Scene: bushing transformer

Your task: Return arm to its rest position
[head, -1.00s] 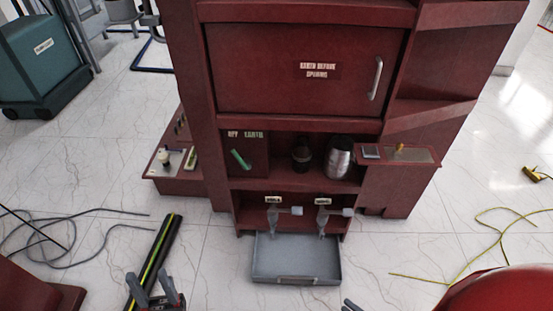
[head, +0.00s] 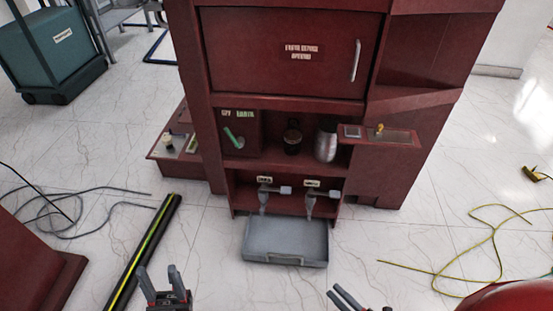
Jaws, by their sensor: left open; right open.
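My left gripper (head: 162,282) is at the bottom of the head view, left of centre, with its two fingers apart and nothing between them. My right gripper (head: 346,297) is at the bottom edge, right of centre, also open and empty. Both are in front of the dark red cabinet (head: 283,58) and touch nothing that I can see. The rest of both arms is out of the picture.
A grey tray (head: 285,260) sits below two taps (head: 264,200) on the cabinet's front. A black and yellow strip (head: 140,255) lies left of my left gripper. Loose dark cables (head: 60,215) and a yellow cable (head: 490,235) lie on the tiled floor.

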